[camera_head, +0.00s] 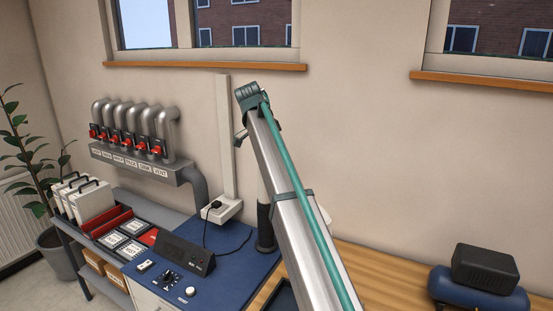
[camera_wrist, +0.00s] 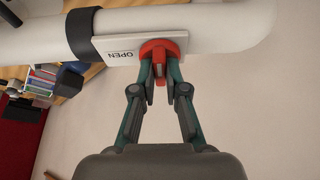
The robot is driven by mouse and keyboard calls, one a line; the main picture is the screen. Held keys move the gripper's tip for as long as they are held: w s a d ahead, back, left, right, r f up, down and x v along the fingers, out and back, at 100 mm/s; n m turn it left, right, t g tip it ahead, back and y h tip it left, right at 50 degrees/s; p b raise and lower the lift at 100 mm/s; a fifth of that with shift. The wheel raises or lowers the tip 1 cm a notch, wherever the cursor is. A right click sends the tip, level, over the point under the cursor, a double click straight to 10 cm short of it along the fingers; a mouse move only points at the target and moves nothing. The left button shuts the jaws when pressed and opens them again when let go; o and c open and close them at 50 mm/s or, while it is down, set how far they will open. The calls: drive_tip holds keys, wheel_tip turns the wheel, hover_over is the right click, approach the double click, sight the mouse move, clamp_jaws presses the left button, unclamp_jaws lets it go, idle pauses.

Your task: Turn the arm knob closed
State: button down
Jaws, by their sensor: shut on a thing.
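In the wrist view a red knob (camera_wrist: 163,46) sits on a pale plate (camera_wrist: 100,48) on a thick white tube (camera_wrist: 230,24). The plate reads OPEN, upside down in this view. My gripper (camera_wrist: 161,72) is shut on the red knob's handle, with one dark green finger on each side. The fingers hide part of the handle. In the head view my silver arm crosses the middle, and I cannot make out the gripper or the knob there.
A blue bench (camera_head: 222,285) holds a black control box (camera_head: 185,254). Grey pipes with red valve handles (camera_head: 125,142) are on the wall at left. A black box (camera_head: 485,268) is on a blue tank at right. A black band (camera_wrist: 82,34) rings the white tube.

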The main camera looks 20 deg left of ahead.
idle(0.3)
drive_tip(key=c, duration=1.2)
unclamp_jaws()
drive_tip(key=v, duration=0.7)
drive_tip(key=shift+r, duration=0.2)
drive_tip(key=shift+a, duration=0.1)
